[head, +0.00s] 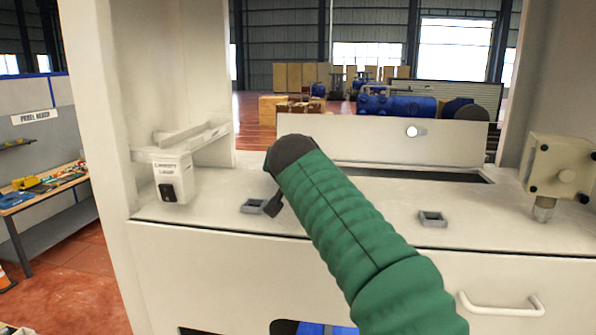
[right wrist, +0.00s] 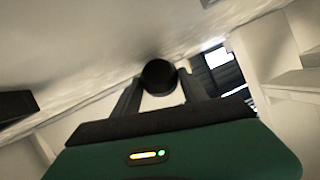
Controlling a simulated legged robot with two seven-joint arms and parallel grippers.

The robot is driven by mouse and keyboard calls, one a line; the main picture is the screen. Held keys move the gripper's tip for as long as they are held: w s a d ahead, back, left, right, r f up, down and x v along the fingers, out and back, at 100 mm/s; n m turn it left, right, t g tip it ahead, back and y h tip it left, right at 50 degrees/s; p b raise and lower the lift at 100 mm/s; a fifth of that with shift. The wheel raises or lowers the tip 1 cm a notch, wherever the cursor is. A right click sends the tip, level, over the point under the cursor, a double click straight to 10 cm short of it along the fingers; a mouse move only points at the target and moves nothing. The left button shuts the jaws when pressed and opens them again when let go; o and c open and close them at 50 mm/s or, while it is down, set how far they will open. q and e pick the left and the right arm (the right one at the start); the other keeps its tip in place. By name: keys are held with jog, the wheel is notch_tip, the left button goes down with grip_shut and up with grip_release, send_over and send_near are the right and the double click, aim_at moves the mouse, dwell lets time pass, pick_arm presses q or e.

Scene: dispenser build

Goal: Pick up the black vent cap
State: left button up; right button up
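The black vent cap (right wrist: 159,74) shows in the right wrist view as a dark round shape between the tips of my right gripper (right wrist: 160,84). One finger is on each side of it, and the gaps look very small or closed. I cannot tell whether the fingers press on it. In the head view my green right arm reaches over the white deck, with a dark finger of the right gripper (head: 274,204) pointing down beside a grey square socket (head: 251,206). The cap is hidden there behind the arm. My left gripper is in neither view.
A second grey square socket (head: 432,219) is on the deck. A labelled box (head: 172,178) stands at the left and a beige box (head: 558,172) at the right. An upright white panel (head: 385,142) is behind. A white handle (head: 502,308) juts from the front.

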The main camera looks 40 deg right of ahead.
jog(key=shift+w+a, duration=0.1)
jog(key=shift+w, duration=0.05)
jog(key=shift+c, duration=1.3)
jog(key=shift+w, duration=0.1)
jog(key=shift+c, duration=1)
jog(key=shift+d+f, duration=0.1)
jog(key=shift+d, duration=0.15)
jog(key=shift+c, duration=1.4)
jog(key=shift+d, duration=0.3)
jog(key=shift+c, duration=1.1)
jog(key=shift+s+d+f, duration=0.15)
jog(key=shift+s+d, duration=0.25)
jog(key=shift+d, duration=0.15)
grip_shut()
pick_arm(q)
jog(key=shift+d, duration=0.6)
